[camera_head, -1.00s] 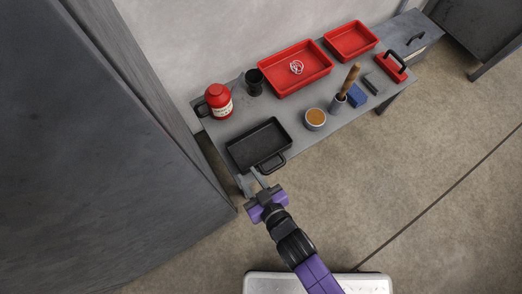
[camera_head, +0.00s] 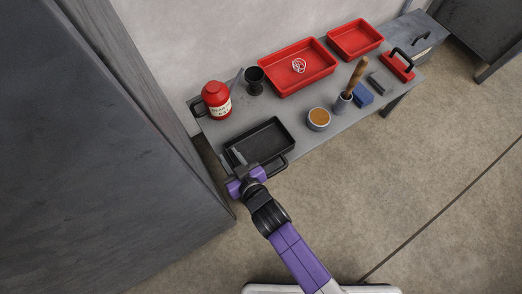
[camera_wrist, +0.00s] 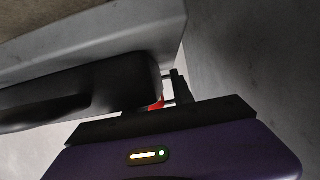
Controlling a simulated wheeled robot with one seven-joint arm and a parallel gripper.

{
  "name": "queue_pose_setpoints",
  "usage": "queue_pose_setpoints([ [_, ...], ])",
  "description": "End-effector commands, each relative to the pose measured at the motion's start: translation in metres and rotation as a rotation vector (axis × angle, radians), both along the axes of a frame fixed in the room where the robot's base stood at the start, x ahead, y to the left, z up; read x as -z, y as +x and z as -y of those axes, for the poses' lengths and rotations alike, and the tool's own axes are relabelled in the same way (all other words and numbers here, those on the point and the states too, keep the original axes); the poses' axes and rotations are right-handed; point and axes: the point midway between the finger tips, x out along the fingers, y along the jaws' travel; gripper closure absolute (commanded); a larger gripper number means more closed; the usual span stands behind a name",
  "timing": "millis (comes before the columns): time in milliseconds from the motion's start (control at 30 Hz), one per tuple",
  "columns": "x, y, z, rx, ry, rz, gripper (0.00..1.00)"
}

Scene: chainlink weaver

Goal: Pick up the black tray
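The black tray (camera_head: 264,140) lies flat at the near left end of the grey workbench, with a loop handle (camera_head: 278,165) on its near side. My gripper (camera_head: 240,160) is at the tray's near left edge. One grey finger shows over the tray's inside in the head view; the other is hidden. In the wrist view a dark body that looks like the tray (camera_wrist: 80,90) fills the left, close in front of my purple gripper housing. Whether the fingers are closed on the tray wall cannot be told.
A red bottle (camera_head: 215,100) and a black cup (camera_head: 254,80) stand behind the tray. Two red trays (camera_head: 298,88) are at the back. A tin (camera_head: 318,119) stands to the right. A tall dark cabinet (camera_head: 110,170) is close on the left.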

Motion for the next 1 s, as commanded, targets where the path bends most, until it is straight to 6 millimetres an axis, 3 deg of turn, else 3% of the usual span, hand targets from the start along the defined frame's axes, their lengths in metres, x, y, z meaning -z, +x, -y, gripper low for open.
queue_pose_setpoints([
  [333, 0.0030, 0.0080, -0.0052, 0.000, 0.001, -0.001, 0.71],
  [500, 0.0030, 0.0079, -0.0051, 0.000, 0.000, 0.000, 1.00],
  [1000, 0.0031, 0.0076, -0.0052, 0.000, 0.000, 0.000, 1.00],
])
